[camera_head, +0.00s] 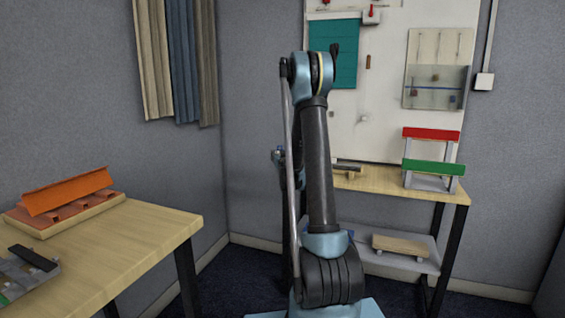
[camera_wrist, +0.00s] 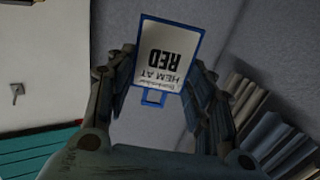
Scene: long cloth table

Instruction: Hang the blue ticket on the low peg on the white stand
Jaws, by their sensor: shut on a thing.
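My gripper (camera_wrist: 160,78) is shut on a ticket (camera_wrist: 172,57) with a blue edge and a pale face with dark print, including the word RED, which appears upside down. A blue square loop (camera_wrist: 153,98) sticks out from its lower edge in the wrist view. The ticket lies between the two fingers. In the head view my arm hides the gripper and the ticket. I cannot make out a white stand with a low peg for certain. A small hook or peg (camera_wrist: 17,92) shows on a white surface at the left of the wrist view.
A white wall board (camera_head: 385,122) stands behind a wooden table (camera_head: 393,187) bearing a rack with a red board (camera_head: 431,134) and a green board (camera_head: 434,168). Another wooden table (camera_head: 130,238) at left carries an orange tray (camera_head: 68,192). Curtains (camera_head: 180,60) hang at the left wall.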

